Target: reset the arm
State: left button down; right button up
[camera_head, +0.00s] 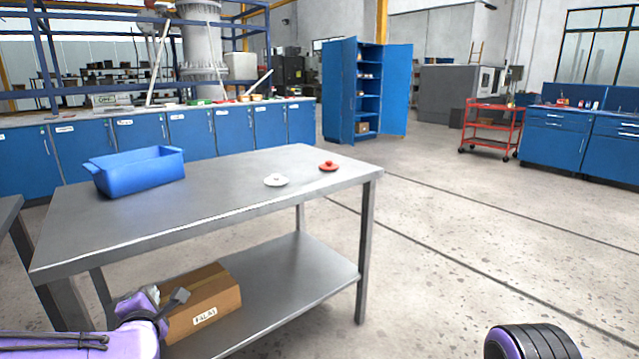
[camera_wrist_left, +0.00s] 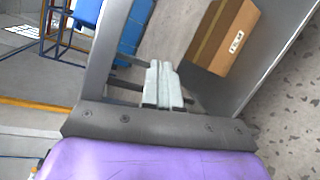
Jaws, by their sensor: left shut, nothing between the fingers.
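My left arm, purple, comes in at the lower left of the head view. Its gripper (camera_head: 168,296) is in front of the table's lower shelf, beside a cardboard box, below the tabletop. In the left wrist view the two pale fingers (camera_wrist_left: 163,84) are together with nothing between them. The steel table (camera_head: 225,222) carries a white round valve part (camera_head: 276,181) and a red one (camera_head: 328,166) near its right end, both apart from my gripper. My right gripper does not show.
A blue bin (camera_head: 140,174) stands at the tabletop's left. The cardboard box (camera_head: 205,306) sits on the lower shelf, and also shows in the wrist view (camera_wrist_left: 226,38). A red cart (camera_head: 492,126) and blue cabinet (camera_head: 365,90) stand farther back.

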pick_arm(q)
jog(key=s+d+f+m+g+h, duration=0.25)
jog(key=s+f+m, duration=0.5)
jog(key=f, duration=0.45)
jog(key=s+d+f+m+g+h, duration=0.1)
jog(key=s+d+f+m+g, duration=0.25)
jog(key=s+f+m, duration=0.6)
jog(key=s+f+m+g, duration=0.2)
jog(key=s+f, duration=0.5)
jog(key=s, duration=0.3)
jog(key=s+f+m+g, duration=0.1)
jog(key=s+f+g, duration=0.2)
jog(key=s+f, duration=0.5)
notch_tip(320, 180, up, 16)
jog(key=s+p, duration=0.2)
jog(key=p, duration=1.2)
jog(key=shift+a+y, duration=0.2)
jog(key=shift+y, duration=0.15)
jog(key=shift+w, duration=0.1)
